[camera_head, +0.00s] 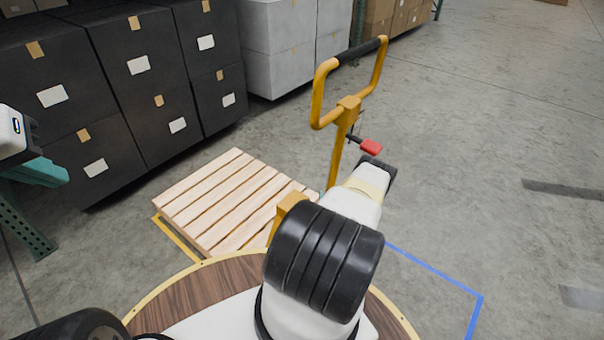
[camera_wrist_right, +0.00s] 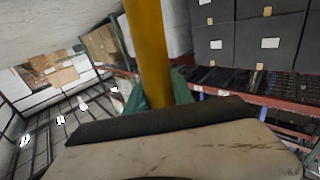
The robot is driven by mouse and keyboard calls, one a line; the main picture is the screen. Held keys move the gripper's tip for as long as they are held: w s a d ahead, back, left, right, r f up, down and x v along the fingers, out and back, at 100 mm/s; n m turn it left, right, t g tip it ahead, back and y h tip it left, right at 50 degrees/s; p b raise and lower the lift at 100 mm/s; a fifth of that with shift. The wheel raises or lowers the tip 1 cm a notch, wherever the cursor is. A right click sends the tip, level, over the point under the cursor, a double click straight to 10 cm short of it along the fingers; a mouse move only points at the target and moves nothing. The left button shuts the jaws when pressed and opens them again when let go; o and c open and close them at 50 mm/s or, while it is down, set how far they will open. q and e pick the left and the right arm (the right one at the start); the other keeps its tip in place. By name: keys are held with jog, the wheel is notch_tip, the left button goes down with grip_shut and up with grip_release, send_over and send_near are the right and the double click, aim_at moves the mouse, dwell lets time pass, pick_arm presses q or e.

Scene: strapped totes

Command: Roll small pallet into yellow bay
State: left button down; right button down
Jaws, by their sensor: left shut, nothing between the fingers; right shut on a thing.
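The small wooden pallet (camera_head: 232,203) lies at the left of centre in the head view, beside the yellow pallet jack (camera_head: 346,110). The jack's looped handle with a black grip stands upright. A yellow floor line (camera_head: 178,240) runs along the pallet's lower left edge; the rest of that bay is hidden under the pallet and my body. My right gripper (camera_wrist_right: 158,100) is shut on the jack's yellow handle post (camera_wrist_right: 148,50) in the right wrist view; my arm hides it in the head view. My left gripper (camera_head: 42,172) is shut and empty at the left edge.
Stacked black totes (camera_head: 130,85) stand behind and left of the pallet, with grey totes (camera_head: 290,40) farther back. A green rack post (camera_head: 30,225) stands at the left. A blue floor outline (camera_head: 440,270) lies at the lower right. The floor to the right is open.

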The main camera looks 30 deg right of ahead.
jog(key=shift+s+d+r, duration=0.1)
jog(key=shift+s+d, duration=0.95)
jog(key=shift+s, duration=0.25)
jog(key=c, duration=1.1)
grip_release()
jog(key=shift+w, duration=0.1)
jog(key=shift+a, duration=0.15)
jog(key=v, duration=0.7)
jog(key=shift+s+a, duration=0.15)
jog(key=shift+s, duration=0.2)
jog(key=shift+s, duration=0.1)
